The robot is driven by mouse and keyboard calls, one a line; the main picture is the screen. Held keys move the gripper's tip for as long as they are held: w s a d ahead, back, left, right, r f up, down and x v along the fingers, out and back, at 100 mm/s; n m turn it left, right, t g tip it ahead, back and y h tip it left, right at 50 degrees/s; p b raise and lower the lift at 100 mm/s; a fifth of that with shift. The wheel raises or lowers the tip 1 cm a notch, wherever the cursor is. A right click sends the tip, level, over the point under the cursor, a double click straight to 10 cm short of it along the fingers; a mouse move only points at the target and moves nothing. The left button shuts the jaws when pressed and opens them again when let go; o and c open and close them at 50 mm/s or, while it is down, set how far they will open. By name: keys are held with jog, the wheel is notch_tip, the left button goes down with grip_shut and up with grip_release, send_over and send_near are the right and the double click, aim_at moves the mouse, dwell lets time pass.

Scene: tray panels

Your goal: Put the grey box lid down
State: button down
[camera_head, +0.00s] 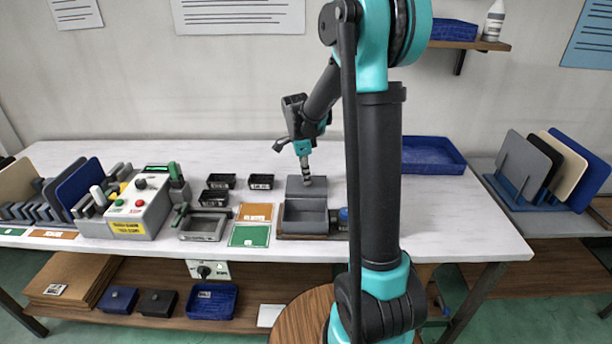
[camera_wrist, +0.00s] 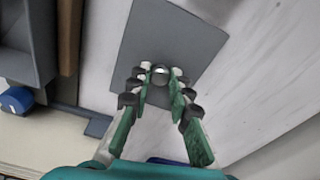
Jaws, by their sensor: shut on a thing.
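The grey box lid (camera_head: 296,187) is a flat rectangular plate just behind the open grey box in the head view. In the wrist view the lid (camera_wrist: 178,38) lies under the fingers, with a small round knob (camera_wrist: 159,69) between the fingertips. My gripper (camera_head: 306,180) points down at the lid and is shut on its knob; the fingers also show in the wrist view (camera_wrist: 158,88). I cannot tell whether the lid touches the table. The grey box (camera_head: 305,212) is open on a brown base, and its corner shows in the wrist view (camera_wrist: 22,50).
Small black trays (camera_head: 261,182) and orange and green cards (camera_head: 249,236) lie left of the box. A control box (camera_head: 140,207) with buttons stands further left. A blue tray (camera_head: 432,153) sits at the back right. White tabletop (camera_wrist: 250,85) is clear right of the lid in the wrist view.

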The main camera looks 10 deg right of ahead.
aim_at(302, 185)
jog(key=shift+f, duration=0.1)
jog(key=c, duration=1.4)
grip_release()
notch_tip(302, 185, up, 12)
jog(key=a, duration=0.1)
jog(key=shift+a, duration=0.25)
